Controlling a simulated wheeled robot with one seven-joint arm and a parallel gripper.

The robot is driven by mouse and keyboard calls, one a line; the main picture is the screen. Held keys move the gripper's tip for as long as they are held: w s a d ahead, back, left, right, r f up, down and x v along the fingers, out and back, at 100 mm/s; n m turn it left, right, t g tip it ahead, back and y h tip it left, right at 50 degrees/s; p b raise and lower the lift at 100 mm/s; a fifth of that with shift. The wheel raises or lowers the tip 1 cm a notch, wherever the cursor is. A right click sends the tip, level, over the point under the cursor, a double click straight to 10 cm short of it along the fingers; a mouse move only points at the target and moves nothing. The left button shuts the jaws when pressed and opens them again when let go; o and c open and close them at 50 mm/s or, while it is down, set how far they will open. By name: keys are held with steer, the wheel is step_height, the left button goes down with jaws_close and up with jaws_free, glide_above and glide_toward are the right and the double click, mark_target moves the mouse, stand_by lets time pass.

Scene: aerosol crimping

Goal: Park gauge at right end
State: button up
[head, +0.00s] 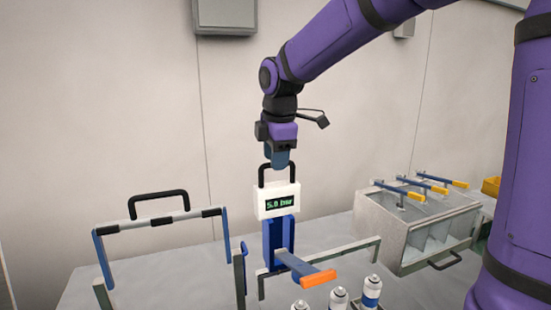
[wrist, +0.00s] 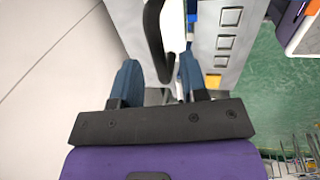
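The gauge (head: 277,201) is a white box with a dark display reading "5.0 bar" and a black loop handle (head: 278,168) on top. It sits upright above a blue post (head: 279,242), near the left end of a grey rail (head: 345,251). My gripper (head: 277,160) points down at the top of the handle. In the wrist view the two blue fingers (wrist: 159,68) are spread, with the black handle (wrist: 153,35) between them and slightly to the left. I cannot tell whether either finger touches it. The gauge's front is hidden in the wrist view.
A blue lever with an orange grip (head: 318,279) sticks out forward below the gauge. Several white cans (head: 371,291) stand in front of the rail. A metal bin (head: 430,235) with orange-tipped levers stands right. A black-handled frame (head: 160,222) stands left.

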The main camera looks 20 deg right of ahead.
steer(key=shift+f, duration=0.3)
jaws_close()
steer(key=shift+d, duration=0.1)
steer(key=d, duration=3.1)
steer(key=shift+d, duration=0.4)
